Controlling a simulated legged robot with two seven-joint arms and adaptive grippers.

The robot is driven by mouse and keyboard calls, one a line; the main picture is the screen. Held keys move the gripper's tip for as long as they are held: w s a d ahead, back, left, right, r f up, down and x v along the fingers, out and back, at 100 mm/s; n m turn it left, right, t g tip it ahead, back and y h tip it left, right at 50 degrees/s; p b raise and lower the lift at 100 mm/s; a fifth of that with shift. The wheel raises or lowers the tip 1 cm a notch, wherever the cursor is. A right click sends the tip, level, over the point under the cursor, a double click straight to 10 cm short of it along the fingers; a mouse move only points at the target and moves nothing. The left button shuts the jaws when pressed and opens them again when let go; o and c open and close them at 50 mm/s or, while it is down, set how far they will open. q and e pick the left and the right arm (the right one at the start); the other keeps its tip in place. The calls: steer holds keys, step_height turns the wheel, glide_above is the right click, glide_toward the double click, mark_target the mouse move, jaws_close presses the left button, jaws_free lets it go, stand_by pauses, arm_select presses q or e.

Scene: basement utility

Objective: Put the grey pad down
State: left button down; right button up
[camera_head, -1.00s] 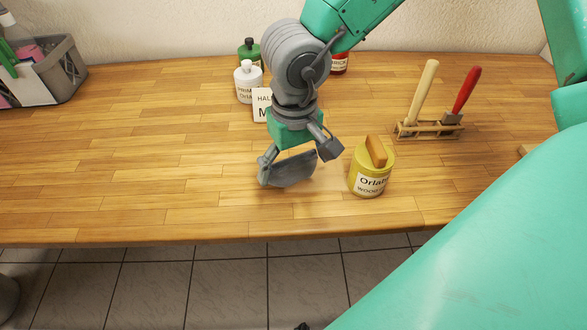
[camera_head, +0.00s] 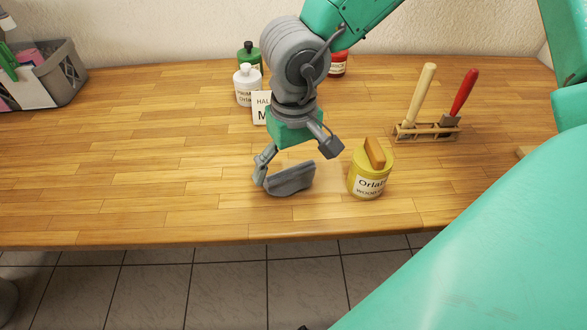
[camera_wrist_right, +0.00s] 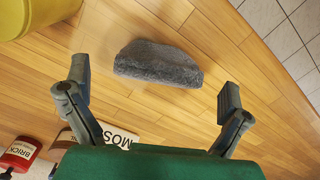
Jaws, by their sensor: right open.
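The grey pad (camera_head: 292,180) is a dark, rough block with a rounded edge. It lies on the wooden worktop, just left of the yellow tin. In the right wrist view the pad (camera_wrist_right: 157,63) lies whole and clear of both fingers, beyond their tips. My right gripper (camera_head: 296,164) is open above the pad, with one finger at its left end and the other up at its right. The wrist view also shows the open gripper (camera_wrist_right: 155,82) with nothing between the fingers. My left gripper is not in view.
The yellow tin (camera_head: 369,183) with a wooden-handled tool on it stands close to the right finger. A rack (camera_head: 428,135) holds two handled tools behind it. The left worktop is clear up to a grey basket (camera_head: 62,81).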

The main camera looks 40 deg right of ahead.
mark_target(294, 173)
step_height(294, 173, up, 9)
steer(key=p, duration=0.1)
steer(key=shift+p, duration=0.35)
stand_by(0.3)
